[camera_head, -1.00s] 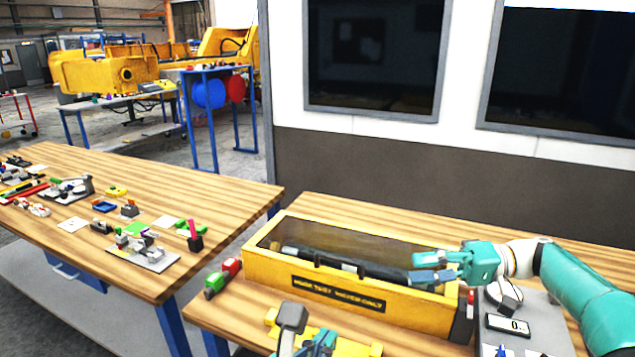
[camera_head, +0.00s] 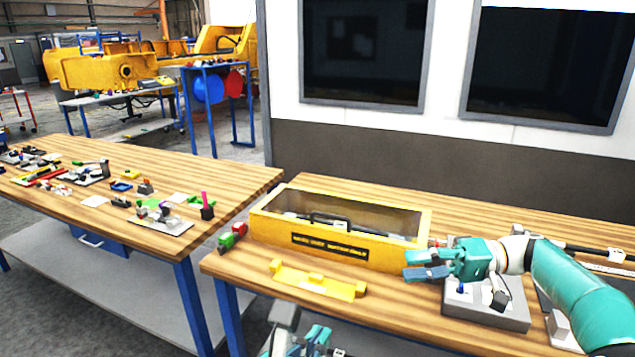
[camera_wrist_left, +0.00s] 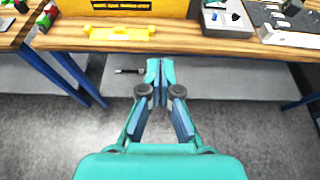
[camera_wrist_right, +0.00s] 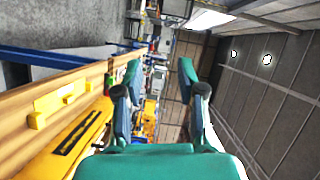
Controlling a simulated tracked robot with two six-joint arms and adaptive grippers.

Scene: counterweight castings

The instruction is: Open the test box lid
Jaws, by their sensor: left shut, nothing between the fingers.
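The yellow test box (camera_head: 336,243) stands on the right workbench with a dark label on its front. Its top shows a smoky, see-through area with a dark bar (camera_head: 325,219) along it. I cannot tell whether the lid is raised. My right gripper (camera_head: 408,265) is open and empty, in front of the box's right end; its spread fingers show in the right wrist view (camera_wrist_right: 160,72). My left gripper (camera_wrist_left: 160,66) is shut and empty, low in front of the bench edge. In the head view only part of it (camera_head: 298,340) shows at the bottom.
A yellow bracket (camera_head: 318,283) lies on the bench in front of the box. Red and green blocks (camera_head: 232,236) sit at its left. A grey tray (camera_head: 488,312) lies to the right. The left workbench (camera_head: 120,240) holds several small parts; a gap separates the benches.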

